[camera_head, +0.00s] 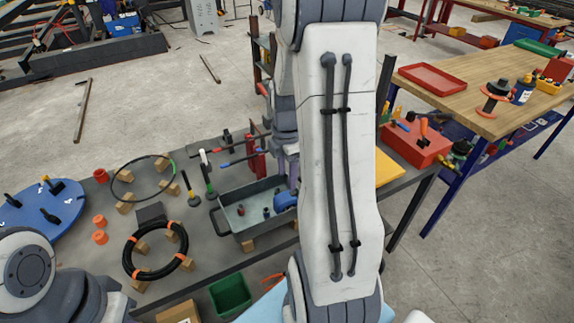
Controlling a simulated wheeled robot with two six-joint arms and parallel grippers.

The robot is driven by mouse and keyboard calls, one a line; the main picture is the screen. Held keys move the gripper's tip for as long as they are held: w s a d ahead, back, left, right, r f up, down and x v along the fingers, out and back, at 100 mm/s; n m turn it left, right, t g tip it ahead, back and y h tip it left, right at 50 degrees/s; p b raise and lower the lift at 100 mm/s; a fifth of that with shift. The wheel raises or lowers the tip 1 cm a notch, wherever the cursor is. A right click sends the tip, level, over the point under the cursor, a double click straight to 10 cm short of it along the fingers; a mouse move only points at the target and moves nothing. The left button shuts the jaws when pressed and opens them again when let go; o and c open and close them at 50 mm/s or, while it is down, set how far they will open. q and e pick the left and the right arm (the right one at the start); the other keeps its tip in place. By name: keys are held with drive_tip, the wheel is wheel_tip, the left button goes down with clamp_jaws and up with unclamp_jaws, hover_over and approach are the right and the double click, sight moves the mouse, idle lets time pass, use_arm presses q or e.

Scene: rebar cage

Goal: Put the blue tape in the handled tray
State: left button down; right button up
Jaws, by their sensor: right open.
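The handled tray (231,219) is a grey-green open box on the grey table, with a few small dark and red items inside. The blue tape (285,201) is a blue round piece at the right end of the tray. It appears to be inside the rim, but my arm hides part of it. My right gripper (291,173) points down just above the tape. It is open, and its fingers are partly hidden behind my right arm; a gap to the tape is hard to judge. My left gripper is out of view; only part of my left arm shows at bottom left.
A black cable coil (155,250) and a thin hoop (143,178) rest on wooden blocks left of the tray. Hammers (208,172) and a red clamp (257,163) lie behind it. A green bin (230,294) stands in front. A red toolbox (415,143) is at right.

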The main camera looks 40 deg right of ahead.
drive_tip(key=a+r+m, duration=0.1)
drive_tip(key=a+r, duration=0.2)
drive_tip(key=a, duration=0.6)
drive_tip(key=a+r+m, duration=0.2)
drive_tip(key=a+r, duration=0.1)
drive_tip(key=a, duration=0.6)
drive_tip(key=s+a+r+m+y, duration=0.1)
drive_tip(key=s+a+m, duration=0.4)
drive_tip(key=s+a, duration=0.8)
drive_tip(key=shift+s+a+r, duration=0.35)
drive_tip(key=shift+s+r, duration=0.05)
drive_tip(key=shift+s, duration=0.65)
